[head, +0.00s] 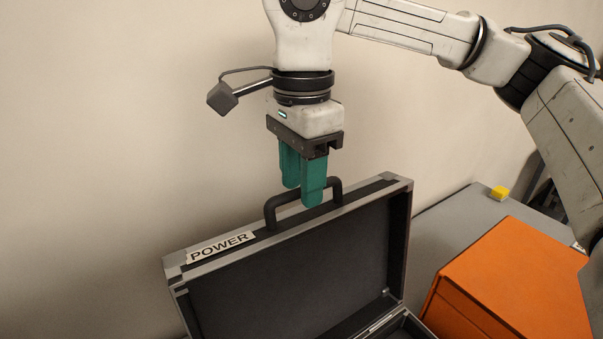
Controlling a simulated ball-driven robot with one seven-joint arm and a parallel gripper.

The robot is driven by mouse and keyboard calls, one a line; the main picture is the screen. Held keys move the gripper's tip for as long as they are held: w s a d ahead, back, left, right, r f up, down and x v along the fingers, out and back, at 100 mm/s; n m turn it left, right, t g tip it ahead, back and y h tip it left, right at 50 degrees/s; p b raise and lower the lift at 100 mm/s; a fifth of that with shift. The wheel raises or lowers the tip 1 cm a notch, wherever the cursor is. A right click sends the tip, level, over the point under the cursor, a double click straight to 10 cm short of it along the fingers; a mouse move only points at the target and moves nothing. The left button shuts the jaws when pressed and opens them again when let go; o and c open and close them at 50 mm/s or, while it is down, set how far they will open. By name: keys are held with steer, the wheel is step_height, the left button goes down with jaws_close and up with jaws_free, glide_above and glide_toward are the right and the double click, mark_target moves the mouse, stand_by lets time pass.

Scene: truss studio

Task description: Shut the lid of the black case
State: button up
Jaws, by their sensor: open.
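The black case (397,329) stands open at the bottom of the head view, its lower part mostly cut off by the frame. Its lid (290,268) is raised, with the dark inside facing me and grey metal edging. A black handle (270,212) and a white label reading POWER (221,247) are on the lid's top edge. My gripper (302,193) points down at the handle, with green fingers and open jaws. One finger overlaps the handle in the picture; I cannot tell whether they touch.
An orange box (515,285) stands to the right of the case. Behind it is a grey surface (455,215) with a small yellow block (500,192) on it. A plain pale wall (100,120) is behind the lid. The space left of the case looks clear.

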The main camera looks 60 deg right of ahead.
jaws_close()
stand_by(0.3)
stand_by(0.4)
